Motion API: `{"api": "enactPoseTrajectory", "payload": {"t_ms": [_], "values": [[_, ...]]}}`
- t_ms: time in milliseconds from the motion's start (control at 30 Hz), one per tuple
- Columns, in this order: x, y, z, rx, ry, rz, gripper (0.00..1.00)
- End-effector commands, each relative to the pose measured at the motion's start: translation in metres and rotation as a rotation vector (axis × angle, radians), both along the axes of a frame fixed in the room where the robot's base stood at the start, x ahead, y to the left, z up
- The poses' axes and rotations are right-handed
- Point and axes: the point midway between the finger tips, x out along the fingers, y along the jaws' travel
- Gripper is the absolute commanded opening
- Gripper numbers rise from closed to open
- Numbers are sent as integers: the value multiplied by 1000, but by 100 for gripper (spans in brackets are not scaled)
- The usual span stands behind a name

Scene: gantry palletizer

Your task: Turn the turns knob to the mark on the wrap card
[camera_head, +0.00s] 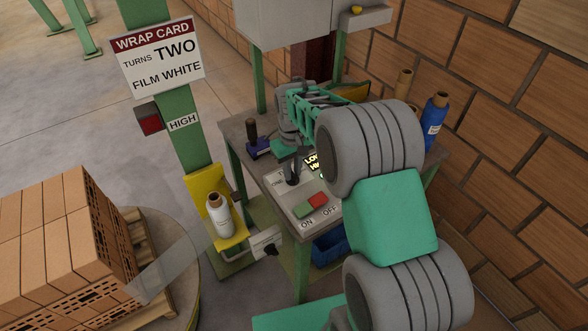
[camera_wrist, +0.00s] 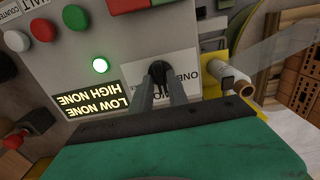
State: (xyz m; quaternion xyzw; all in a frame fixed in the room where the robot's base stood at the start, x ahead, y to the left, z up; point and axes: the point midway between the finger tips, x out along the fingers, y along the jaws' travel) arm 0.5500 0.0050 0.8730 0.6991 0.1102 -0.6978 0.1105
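The wrap card (camera_head: 157,57) hangs on the green post in the head view and reads "TURNS TWO, FILM WHITE". The black turns knob (camera_wrist: 160,72) is on the grey control panel, over a white label (camera_wrist: 188,72) on which "ONE" is readable; my fingers hide other marks. My gripper (camera_wrist: 162,80) has its two grey fingers on either side of the knob, tips close against it. I cannot tell whether they press on it. In the head view the knob (camera_head: 292,179) is partly hidden, so its pointing direction is unclear.
The panel has a lit display (camera_wrist: 93,101) reading "LOW NONE, HIGH NONE", a glowing green light (camera_wrist: 100,65), and green (camera_head: 303,209) and red (camera_head: 318,199) ON/OFF buttons. A white film roll (camera_head: 219,215) stands on a yellow bracket. A brick pallet (camera_head: 150,262) is at left.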

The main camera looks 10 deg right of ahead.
Motion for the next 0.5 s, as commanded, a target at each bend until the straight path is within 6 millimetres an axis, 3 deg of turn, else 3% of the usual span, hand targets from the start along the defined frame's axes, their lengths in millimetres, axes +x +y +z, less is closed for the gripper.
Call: {"api": "enactPoseTrajectory", "payload": {"t_ms": [167, 367, 500], "values": [[0, 1, 0, 0, 1, 1, 34], [0, 1, 0, 1, 1, 1, 34], [1, 1, 13, 1, -2, 1, 34]]}}
